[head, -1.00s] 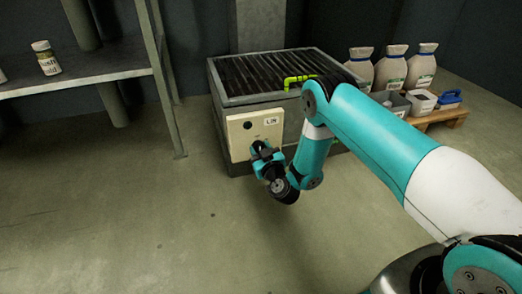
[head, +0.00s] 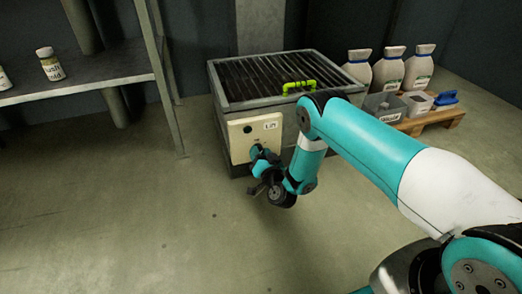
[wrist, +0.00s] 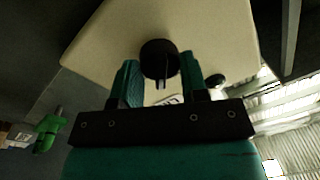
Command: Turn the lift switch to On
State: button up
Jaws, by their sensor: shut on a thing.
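A cream control panel (head: 240,148) is on the front of a grey grated box. A dark round switch knob (wrist: 159,54) stands out from the panel, which also shows in the wrist view (wrist: 215,30). My gripper (wrist: 160,78) is at the knob, with one teal finger on each side of it, shut on its narrow grip part. In the head view my gripper (head: 258,154) covers the knob, so its setting is hidden. A small white label (head: 271,126) and a second black round part (head: 247,129) sit higher on the panel.
The grey grated box (head: 216,92) has a yellow-green handle (head: 299,86) on top. White containers (head: 388,70) and grey bins stand on a pallet (head: 437,122) at the right. A metal shelf (head: 90,70) with jars is at the left. The floor in front is clear.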

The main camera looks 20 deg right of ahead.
jog(key=shift+d+m+p, duration=0.1)
jog(key=shift+m+p, duration=0.2)
jog(key=shift+m, duration=2)
jog(key=shift+w, duration=0.1)
jog(key=o, duration=0.9)
jog(key=shift+p, duration=0.3)
jog(key=shift+s+d+f+p, duration=0.1)
jog(key=shift+s+f+p, duration=0.1)
jog(key=shift+s+p, duration=2.5)
jog(key=shift+s+d+f+p, duration=0.1)
jog(key=shift+s+f+p, duration=0.1)
jog(key=shift+s+p, duration=2.55)
jog(key=shift+s+d+f+p, duration=0.1)
jog(key=shift+s+f+p, duration=0.1)
jog(key=shift+s+p, duration=2.5)
